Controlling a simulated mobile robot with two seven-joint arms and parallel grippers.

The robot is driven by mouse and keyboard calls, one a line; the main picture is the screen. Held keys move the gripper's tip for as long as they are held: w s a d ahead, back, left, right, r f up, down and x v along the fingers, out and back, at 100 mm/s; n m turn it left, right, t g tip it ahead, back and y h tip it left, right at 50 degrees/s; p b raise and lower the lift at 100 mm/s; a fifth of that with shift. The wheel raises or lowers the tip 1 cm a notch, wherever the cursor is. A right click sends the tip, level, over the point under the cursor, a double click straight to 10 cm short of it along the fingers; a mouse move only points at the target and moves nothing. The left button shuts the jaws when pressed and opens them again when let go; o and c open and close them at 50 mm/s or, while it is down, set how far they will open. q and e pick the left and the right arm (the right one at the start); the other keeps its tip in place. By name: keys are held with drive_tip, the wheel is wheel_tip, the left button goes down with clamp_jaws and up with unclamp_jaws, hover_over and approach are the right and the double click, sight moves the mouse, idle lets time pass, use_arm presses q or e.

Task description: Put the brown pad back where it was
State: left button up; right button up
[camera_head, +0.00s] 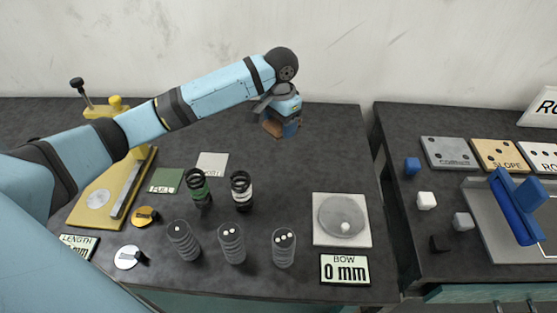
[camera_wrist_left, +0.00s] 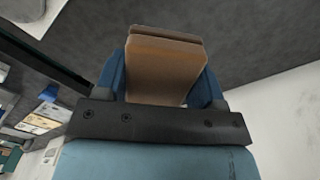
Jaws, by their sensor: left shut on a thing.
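My left gripper (camera_head: 281,124) is at the back middle of the table in the head view. It is shut on a brown pad (camera_head: 271,128), a small block. In the left wrist view the brown pad (camera_wrist_left: 165,72) sits between the two blue fingers of the gripper (camera_wrist_left: 163,80). Whether the pad touches the table is hard to tell. A green square (camera_head: 165,180) and a pale grey square (camera_head: 212,164) lie flat on the table, left of and nearer than the gripper. My right gripper is not in view.
Several dark ribbed cylinders (camera_head: 231,244) stand nearer. A white plate with a disc (camera_head: 342,237) and a "BOW 0 mm" display (camera_head: 345,269) are at right. The back right is clear.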

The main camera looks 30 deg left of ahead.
sight(280, 165)
use_arm(q)
wheel_tip(280, 165, down, 14)
drive_tip(key=shift+r, duration=0.1)
idle(0.5)
drive_tip(key=o, duration=0.9)
wheel_tip(280, 165, up, 12)
drive_tip(key=shift+r, duration=0.1)
